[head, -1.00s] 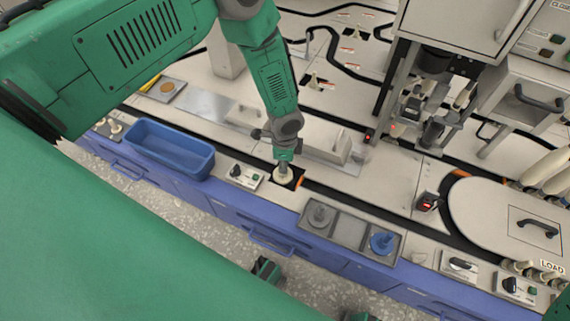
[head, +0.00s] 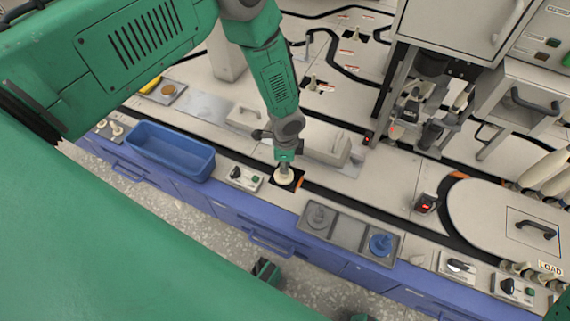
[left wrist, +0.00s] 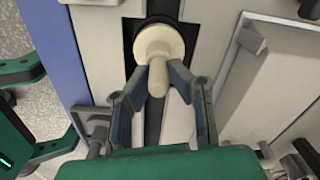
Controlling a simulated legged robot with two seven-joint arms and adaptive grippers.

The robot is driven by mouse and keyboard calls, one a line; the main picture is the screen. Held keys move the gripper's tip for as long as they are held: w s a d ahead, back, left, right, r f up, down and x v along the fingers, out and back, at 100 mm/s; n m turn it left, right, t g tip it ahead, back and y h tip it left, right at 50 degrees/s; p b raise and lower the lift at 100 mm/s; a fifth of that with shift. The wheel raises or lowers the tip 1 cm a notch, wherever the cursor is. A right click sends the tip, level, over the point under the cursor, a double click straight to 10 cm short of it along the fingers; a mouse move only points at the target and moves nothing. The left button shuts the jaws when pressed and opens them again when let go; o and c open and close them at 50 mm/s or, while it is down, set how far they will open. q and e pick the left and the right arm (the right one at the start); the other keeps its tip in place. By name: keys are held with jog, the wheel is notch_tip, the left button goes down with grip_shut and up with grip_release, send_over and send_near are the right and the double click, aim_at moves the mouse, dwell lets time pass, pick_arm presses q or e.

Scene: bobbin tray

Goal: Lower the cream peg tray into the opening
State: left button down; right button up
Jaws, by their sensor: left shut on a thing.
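The cream peg tray (left wrist: 175,44) is a round disc with an upright peg (left wrist: 157,80). My left gripper (left wrist: 164,72) is shut on the peg, with one finger on each side. In the head view the tray (head: 284,179) sits under my left gripper (head: 285,165) at the dark square opening (head: 297,174) in the bench. The opening's dark edges (left wrist: 131,32) show around the disc in the left wrist view. I cannot tell how far the disc is inside it.
A blue bin (head: 170,152) and a switch box (head: 240,177) stand left of the opening. A grey tray (head: 348,232) with a grey and a blue bobbin lies to the right. A beige covered housing (head: 325,142) stands behind. The blue drawer fronts mark the near edge.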

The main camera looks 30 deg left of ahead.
pick_arm(q)
jog(key=shift+f+b, duration=0.9)
jog(key=shift+f, duration=0.35)
dwell(0.5)
jog(key=c, duration=1.8)
grip_release()
jog(key=shift+o, duration=0.2)
jog(key=shift+r, duration=0.1)
notch_tip(320, 180, up, 11)
jog(key=p, duration=0.9)
jog(key=shift+d, duration=0.15)
